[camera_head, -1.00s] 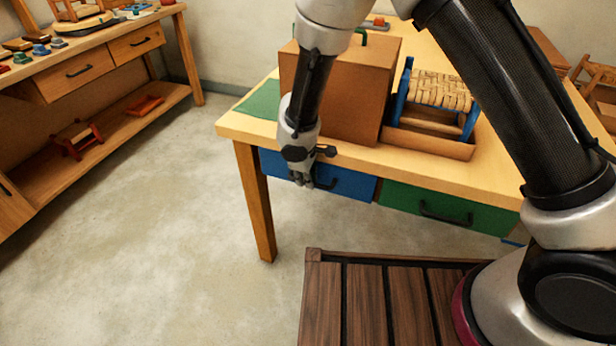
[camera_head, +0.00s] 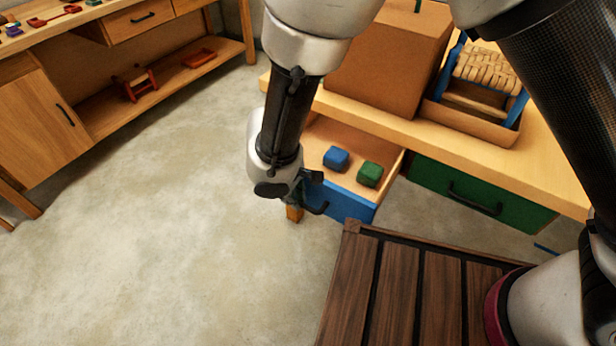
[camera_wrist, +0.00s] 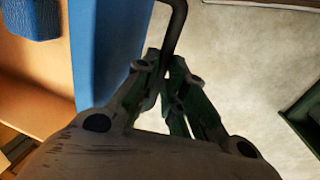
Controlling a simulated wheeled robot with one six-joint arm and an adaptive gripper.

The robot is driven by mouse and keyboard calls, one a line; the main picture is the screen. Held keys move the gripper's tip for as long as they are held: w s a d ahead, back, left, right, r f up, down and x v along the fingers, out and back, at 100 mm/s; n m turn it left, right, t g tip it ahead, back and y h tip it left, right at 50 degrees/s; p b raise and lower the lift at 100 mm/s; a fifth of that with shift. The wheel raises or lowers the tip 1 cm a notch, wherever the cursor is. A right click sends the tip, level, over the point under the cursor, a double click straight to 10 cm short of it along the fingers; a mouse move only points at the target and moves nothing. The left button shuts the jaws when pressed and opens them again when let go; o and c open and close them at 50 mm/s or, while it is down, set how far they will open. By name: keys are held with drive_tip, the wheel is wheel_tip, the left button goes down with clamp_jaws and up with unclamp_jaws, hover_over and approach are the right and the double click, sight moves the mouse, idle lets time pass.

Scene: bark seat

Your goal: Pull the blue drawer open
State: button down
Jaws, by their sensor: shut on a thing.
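The blue drawer (camera_head: 343,202) stands pulled out from the table, with its wooden inside showing in the head view. Its blue front also shows in the wrist view (camera_wrist: 95,50). A dark handle (camera_head: 318,208) is on that front; in the wrist view the handle (camera_wrist: 177,22) runs down between my fingertips. My gripper (camera_wrist: 168,72) is shut on the handle, in front of the drawer face. In the head view my gripper (camera_head: 304,196) is partly hidden by my wrist.
A blue block (camera_head: 336,158) and a green block (camera_head: 370,174) lie in the drawer. A closed green drawer (camera_head: 475,192) is to its right. A brown box (camera_head: 385,70) and a woven-seat stool (camera_head: 485,75) stand on the table (camera_head: 400,130). Floor at left is clear.

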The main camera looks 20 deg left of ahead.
drive_tip(key=shift+s+a, duration=0.25)
drive_tip(key=shift+s, duration=0.6)
drive_tip(key=shift+s+a, duration=0.25)
drive_tip(key=shift+s, duration=0.6)
drive_tip(key=shift+s+a, duration=0.25)
drive_tip(key=shift+s, duration=0.6)
drive_tip(key=c, duration=1.8)
unclamp_jaws()
drive_tip(key=shift+o, duration=0.2)
drive_tip(key=shift+r, duration=0.15)
wheel_tip(320, 180, up, 12)
drive_tip(key=s, duration=0.2)
drive_tip(key=shift+a+f, duration=0.2)
drive_tip(key=shift+a, duration=0.15)
drive_tip(key=shift+s, duration=0.1)
